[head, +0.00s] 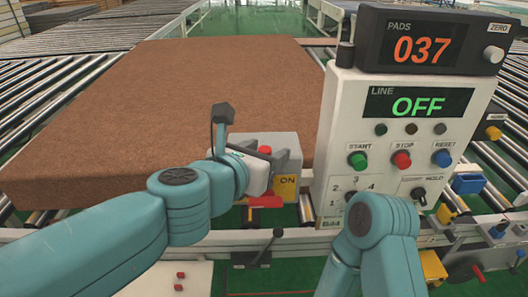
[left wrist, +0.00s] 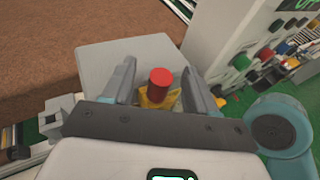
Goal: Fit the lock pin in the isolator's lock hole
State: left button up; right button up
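The isolator is a grey box (head: 285,150) with a yellow ON label (head: 287,183) and a red handle (head: 265,201) low on its front. My left gripper (head: 262,160) is at the box's top left. In the left wrist view its two fingers (left wrist: 160,85) are spread, with a red cylinder (left wrist: 160,76) on a yellow part between them and visible gaps on both sides. I cannot tell whether this cylinder is the lock pin or part of the isolator. The lock hole cannot be made out. My right gripper is not in view; only my right arm shows.
A control panel (head: 335,120) with LINE OFF and several buttons stands right of the isolator, a PADS display (head: 433,45) on top. A brown mattress (head: 170,110) lies on rollers behind. A white surface (head: 160,270) with small red pieces is at front left.

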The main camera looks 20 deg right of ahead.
pick_arm(q)
jog(key=p+v, duration=0.5)
jog(key=v, duration=1.1)
jog(key=shift+s+r, duration=0.1)
jog(key=shift+a, duration=0.1)
